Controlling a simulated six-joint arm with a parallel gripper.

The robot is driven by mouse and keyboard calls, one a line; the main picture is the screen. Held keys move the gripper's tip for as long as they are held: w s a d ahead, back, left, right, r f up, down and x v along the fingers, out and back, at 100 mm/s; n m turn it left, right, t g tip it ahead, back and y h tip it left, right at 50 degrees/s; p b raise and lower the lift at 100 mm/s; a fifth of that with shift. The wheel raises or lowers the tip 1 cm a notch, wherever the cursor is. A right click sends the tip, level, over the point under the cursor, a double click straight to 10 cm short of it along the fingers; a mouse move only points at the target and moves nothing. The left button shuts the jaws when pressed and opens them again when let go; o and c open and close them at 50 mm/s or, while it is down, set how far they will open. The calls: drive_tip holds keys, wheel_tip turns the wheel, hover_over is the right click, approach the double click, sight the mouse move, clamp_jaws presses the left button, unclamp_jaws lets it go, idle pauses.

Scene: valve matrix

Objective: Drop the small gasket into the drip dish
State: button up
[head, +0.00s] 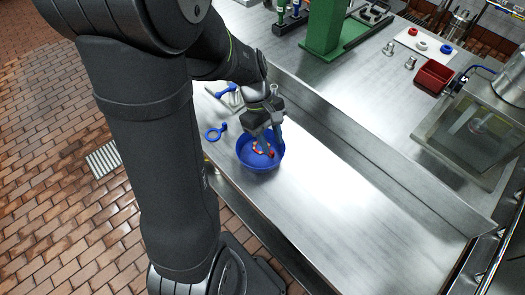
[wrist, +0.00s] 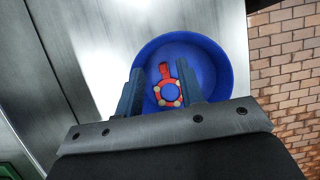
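A deep blue round dish (head: 245,158) stands on the steel bench, and its rim and wall show in the wrist view (wrist: 222,62). A small red ring with a tab and pale spots, which looks like the gasket (wrist: 158,88), shows against the dish's inside; it also shows in the head view (head: 265,152). My gripper (wrist: 161,88) is over the dish, fingers pointing down into it. The fingers stand apart, with blue showing between the left finger and the ring. The right finger overlaps the ring's edge in the picture. The ring seems to lie on the dish floor; exact contact is unclear.
A blue ring-shaped piece (head: 215,133) lies left of the dish, and another blue piece (head: 226,90) lies behind it. A raised steel ledge (head: 340,125) runs along the right. A red bin (head: 434,76) stands farther off. Bench in front right is clear.

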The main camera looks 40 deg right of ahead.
drive_tip(key=shift+r, duration=0.1)
drive_tip(key=v, duration=1.7)
drive_tip(key=shift+r, duration=0.2)
drive_tip(key=shift+f, duration=0.15)
drive_tip(key=x, duration=1.6)
drive_tip(key=shift+s+f, duration=0.2)
drive_tip(key=shift+f, duration=0.05)
drive_tip(key=shift+r, duration=0.55)
drive_tip(key=shift+f, duration=0.1)
